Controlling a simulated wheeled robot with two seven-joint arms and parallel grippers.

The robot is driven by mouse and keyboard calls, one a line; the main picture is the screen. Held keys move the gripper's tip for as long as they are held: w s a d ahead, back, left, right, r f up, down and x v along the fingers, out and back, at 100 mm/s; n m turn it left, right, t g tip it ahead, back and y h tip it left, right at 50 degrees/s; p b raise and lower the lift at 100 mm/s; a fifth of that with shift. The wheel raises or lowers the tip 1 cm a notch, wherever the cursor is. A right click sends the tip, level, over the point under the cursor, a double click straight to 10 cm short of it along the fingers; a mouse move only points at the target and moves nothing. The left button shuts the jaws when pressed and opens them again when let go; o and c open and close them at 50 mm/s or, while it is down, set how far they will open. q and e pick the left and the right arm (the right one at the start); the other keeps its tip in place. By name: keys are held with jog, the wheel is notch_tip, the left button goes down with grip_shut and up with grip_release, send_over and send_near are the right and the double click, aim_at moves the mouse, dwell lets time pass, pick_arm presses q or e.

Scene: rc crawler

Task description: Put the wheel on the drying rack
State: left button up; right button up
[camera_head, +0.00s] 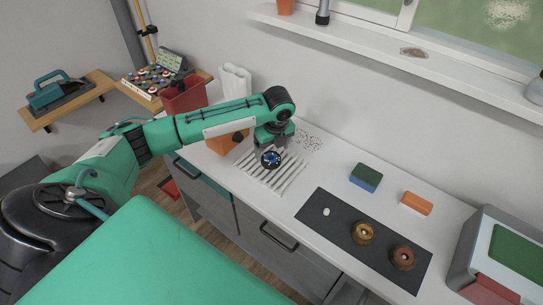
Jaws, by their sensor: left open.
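A dark wheel with a blue hub (270,158) is at the white slatted drying rack (268,182) on the counter, near the rack's upper edge. It appears tilted, with its hub face toward me. My left gripper (272,146) reaches in from the left and is directly above and behind the wheel. It is open, but its fingers are mostly hidden, so I cannot tell whether they touch the wheel. Whether the wheel rests fully on the slats is also unclear. My right gripper is out of view.
A dark mat (340,232) holds a gold wheel-like part (363,232), a brown one (402,257) and a small white piece (326,212). A green-blue sponge (366,178) and an orange block (417,203) lie behind it. An orange container (224,143) and red bin (184,95) stand left.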

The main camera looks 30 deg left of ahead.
aim_at(274, 162)
pick_arm(q)
notch_tip(274, 162, up, 8)
jog(key=d+b, duration=0.1)
jog(key=shift+s+f, duration=0.25)
